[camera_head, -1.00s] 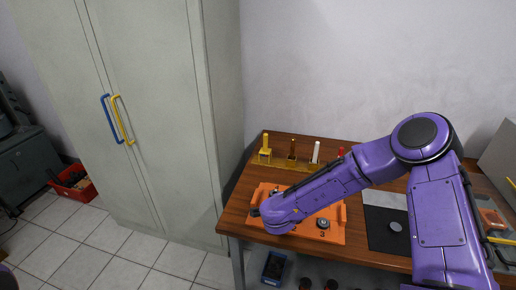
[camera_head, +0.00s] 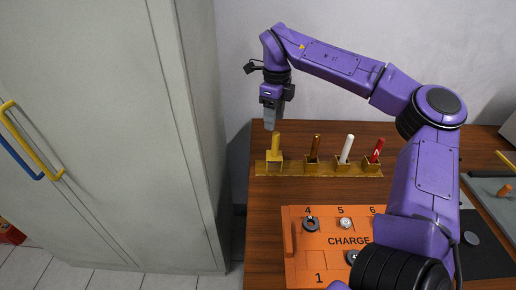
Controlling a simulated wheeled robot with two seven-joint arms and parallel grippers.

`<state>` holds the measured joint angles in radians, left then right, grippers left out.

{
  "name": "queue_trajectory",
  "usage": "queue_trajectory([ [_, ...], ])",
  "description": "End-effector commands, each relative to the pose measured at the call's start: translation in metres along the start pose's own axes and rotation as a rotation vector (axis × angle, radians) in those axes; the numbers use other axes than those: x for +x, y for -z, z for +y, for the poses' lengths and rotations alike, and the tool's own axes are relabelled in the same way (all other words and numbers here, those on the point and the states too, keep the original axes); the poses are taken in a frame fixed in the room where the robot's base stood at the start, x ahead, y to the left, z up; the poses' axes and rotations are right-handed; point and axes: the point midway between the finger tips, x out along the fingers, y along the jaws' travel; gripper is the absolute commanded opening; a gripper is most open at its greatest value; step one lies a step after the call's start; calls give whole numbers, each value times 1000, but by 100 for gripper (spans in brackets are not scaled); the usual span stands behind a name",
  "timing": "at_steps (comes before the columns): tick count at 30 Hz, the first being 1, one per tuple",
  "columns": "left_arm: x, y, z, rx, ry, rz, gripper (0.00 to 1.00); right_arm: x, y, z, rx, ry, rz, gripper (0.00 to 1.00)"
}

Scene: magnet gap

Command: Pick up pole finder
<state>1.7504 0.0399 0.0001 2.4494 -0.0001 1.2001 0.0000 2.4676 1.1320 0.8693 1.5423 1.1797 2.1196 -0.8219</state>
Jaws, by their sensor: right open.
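My right gripper (camera_head: 271,124) is open and empty. It points down just above and behind a yellow stick (camera_head: 276,142) that stands upright in a yellow holder at the left end of a row. A brown stick (camera_head: 315,146), a white stick (camera_head: 347,149) and a red stick (camera_head: 377,150) with a white mark stand to the right in small square holders. All sit on a yellow strip rack (camera_head: 294,169) at the back of the table. I cannot tell by looks which of them is the pole finder. My left gripper is out of view.
An orange board (camera_head: 302,255) marked CHARGE, with numbered places and several round parts, lies in front of the rack. My right arm hides part of it. A dark mat (camera_head: 487,222) lies at right. A tall grey cabinet (camera_head: 95,130) stands left of the table.

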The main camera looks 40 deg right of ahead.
Motion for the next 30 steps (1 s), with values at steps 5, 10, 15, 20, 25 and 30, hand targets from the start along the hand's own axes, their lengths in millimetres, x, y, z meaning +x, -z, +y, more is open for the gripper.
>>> queue_trajectory([
  [5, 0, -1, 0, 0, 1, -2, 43, 32, 4, 2, -2, -3, -4, 53],
  [10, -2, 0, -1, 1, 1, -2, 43, 54, -2, 0, -1, -4, 4, 53],
  [15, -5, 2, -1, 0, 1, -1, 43, 88, -6, -1, 0, -5, 10, 53],
  [20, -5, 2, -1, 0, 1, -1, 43, 103, -6, -2, 2, -2, 6, 53],
  [25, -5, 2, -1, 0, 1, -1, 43, 103, -6, -2, 2, -2, 5, 53],
  [30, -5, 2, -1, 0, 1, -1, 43, 103, -6, -2, 2, -2, 6, 1],
])
